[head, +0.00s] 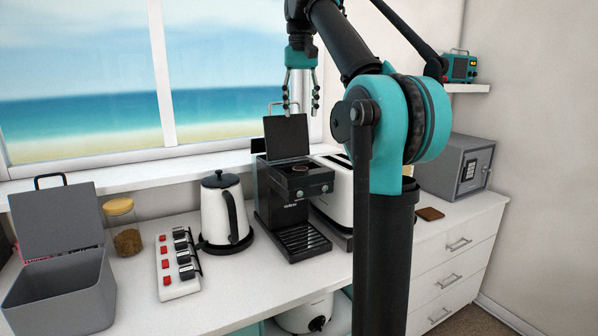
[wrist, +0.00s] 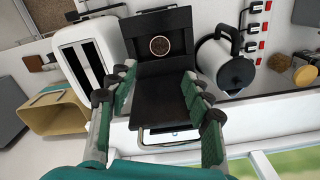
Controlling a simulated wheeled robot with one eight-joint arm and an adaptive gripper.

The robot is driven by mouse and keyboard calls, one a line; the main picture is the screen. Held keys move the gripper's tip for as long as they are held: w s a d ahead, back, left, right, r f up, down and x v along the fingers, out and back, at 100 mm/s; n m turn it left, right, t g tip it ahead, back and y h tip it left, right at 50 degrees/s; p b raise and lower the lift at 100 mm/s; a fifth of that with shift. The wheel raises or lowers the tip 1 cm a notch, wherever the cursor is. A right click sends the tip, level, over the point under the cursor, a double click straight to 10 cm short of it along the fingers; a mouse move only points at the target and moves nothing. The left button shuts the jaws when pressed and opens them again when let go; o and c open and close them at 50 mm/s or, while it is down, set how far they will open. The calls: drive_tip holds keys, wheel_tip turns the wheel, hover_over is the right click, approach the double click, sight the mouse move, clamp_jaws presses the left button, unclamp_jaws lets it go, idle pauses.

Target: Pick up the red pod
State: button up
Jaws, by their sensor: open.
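I cannot make out a red pod in either view. My gripper (head: 302,98) is open and empty, raised above the back of the black coffee machine (head: 292,203). In the wrist view my gripper's fingers (wrist: 158,78) are spread over the machine's raised lid (wrist: 160,103). The lid also shows upright in the head view (head: 286,136). A round opening with brown contents (wrist: 160,45) shows in the top of the machine. A grey bin (head: 62,296) with its lid up stands at the left; its inside is mostly hidden.
A white kettle (head: 224,213) and a power strip (head: 178,264) with red switches stand left of the machine. A white toaster (head: 335,195) is close on its right. A jar (head: 122,228) stands near the bin. A grey safe (head: 455,168) is at the right. The window is behind.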

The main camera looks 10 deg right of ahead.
hover_over(300, 168)
drive_tip(key=f, duration=1.1)
drive_tip(key=shift+s+f, duration=0.2)
drive_tip(key=shift+s, duration=0.2)
drive_tip(key=shift+w+f, duration=0.2)
drive_tip(key=shift+f, duration=2.45)
drive_tip(key=shift+c, duration=0.5)
drive_tip(key=c, duration=0.4)
